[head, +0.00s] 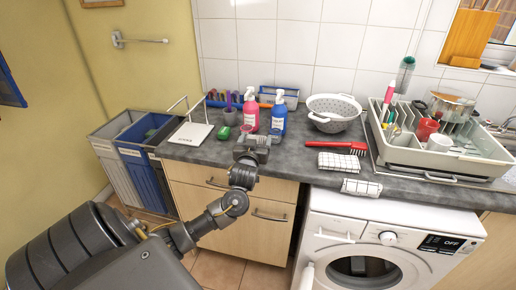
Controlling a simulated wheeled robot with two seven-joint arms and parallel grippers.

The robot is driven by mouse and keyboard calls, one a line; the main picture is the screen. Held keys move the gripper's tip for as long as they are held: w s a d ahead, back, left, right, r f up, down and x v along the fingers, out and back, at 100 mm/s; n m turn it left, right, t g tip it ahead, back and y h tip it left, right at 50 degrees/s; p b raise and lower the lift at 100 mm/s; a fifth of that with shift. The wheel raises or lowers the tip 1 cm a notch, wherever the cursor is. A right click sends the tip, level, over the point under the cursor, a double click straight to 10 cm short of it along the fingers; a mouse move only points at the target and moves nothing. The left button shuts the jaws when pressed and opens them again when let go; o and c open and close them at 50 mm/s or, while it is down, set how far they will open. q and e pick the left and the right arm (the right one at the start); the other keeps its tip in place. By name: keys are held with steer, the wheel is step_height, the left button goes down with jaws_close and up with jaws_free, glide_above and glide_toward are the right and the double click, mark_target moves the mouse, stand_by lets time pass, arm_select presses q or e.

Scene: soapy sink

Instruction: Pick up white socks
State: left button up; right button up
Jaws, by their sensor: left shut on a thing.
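I see nothing that is clearly a pair of white socks. A white cloth with dark grid lines (342,162) lies flat on the dark counter. A smaller cloth of the same pattern (362,187) lies at the counter's front edge, above the washing machine. My left gripper (260,138) is at the front of the counter, just before a pink soap bottle (251,112) and a blue bottle (278,117), well left of both cloths. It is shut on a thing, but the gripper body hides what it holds. My right gripper is not in view.
A red brush (336,146) lies behind the larger cloth. A white colander (334,112) stands at the back. A full dish rack (440,158) fills the right. A white stand (191,132) and green object (223,133) are at left. Below are drawers and a washing machine (385,240).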

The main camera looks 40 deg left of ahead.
arm_select(q)
steer(key=s+d+r, duration=0.1)
steer(key=s+r, duration=0.1)
steer(key=s, duration=0.1)
steer(key=s+d+r, duration=0.1)
steer(key=s+r, duration=0.1)
steer(key=s, duration=0.1)
steer(key=s+d+r, duration=0.2)
steer(key=s, duration=0.1)
steer(key=shift+s+d+r, duration=0.1)
steer(key=shift+s, duration=0.05)
steer(key=shift+s+d+r, duration=0.15)
steer(key=shift+s+d, duration=0.1)
steer(key=shift+s, duration=0.2)
